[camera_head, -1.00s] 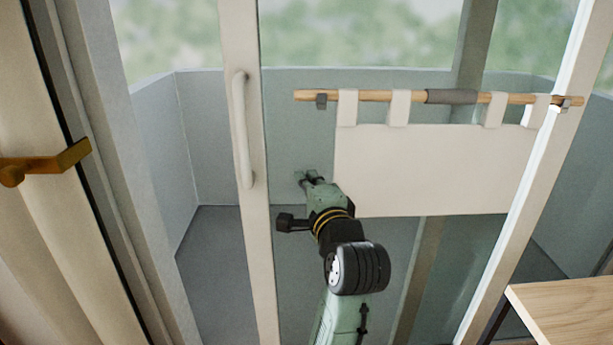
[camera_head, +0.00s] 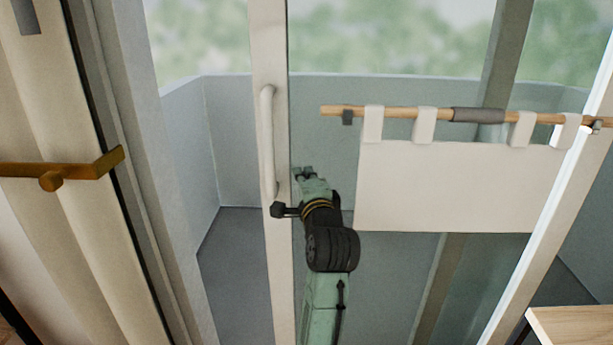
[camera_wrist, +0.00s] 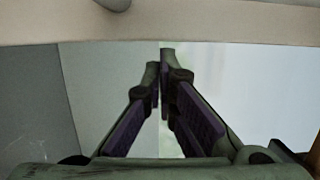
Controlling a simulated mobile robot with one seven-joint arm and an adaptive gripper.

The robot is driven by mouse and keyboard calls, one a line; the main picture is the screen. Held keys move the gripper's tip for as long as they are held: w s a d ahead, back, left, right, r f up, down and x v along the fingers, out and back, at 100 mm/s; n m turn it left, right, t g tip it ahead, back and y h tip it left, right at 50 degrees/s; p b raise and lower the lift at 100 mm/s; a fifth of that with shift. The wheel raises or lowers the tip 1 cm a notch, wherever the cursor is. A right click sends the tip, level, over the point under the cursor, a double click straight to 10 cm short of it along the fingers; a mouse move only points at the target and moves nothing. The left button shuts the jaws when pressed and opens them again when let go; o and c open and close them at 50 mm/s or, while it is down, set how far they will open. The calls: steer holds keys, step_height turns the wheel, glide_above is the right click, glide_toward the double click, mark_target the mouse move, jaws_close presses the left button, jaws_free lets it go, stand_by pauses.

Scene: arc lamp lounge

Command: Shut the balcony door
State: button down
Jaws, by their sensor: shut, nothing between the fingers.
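The balcony door is a glass panel whose pale upright stile (camera_head: 278,240) carries a long white pull handle (camera_head: 267,140). An open gap shows between this stile and the fixed jamb (camera_head: 165,150) on the left, so the door stands partly open. My gripper (camera_head: 304,173) is just right of the stile, level with the handle's lower part. Whether it touches the stile is unclear. In the wrist view my gripper (camera_wrist: 161,70) has its fingertips together, with nothing between them. The stile crosses the top of that view (camera_wrist: 220,28), with a bit of handle (camera_wrist: 116,3) at the edge.
A cream cloth (camera_head: 455,188) hangs from a wooden rod (camera_head: 400,112) to the right of my gripper. A brass curtain bracket (camera_head: 60,175) and cream curtain are at the left. A wooden tabletop (camera_head: 575,328) is at the lower right. The balcony has a grey wall.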

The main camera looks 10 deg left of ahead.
steer(key=s+a, duration=0.2)
steer(key=a, duration=2.3)
steer(key=shift+a, duration=0.35)
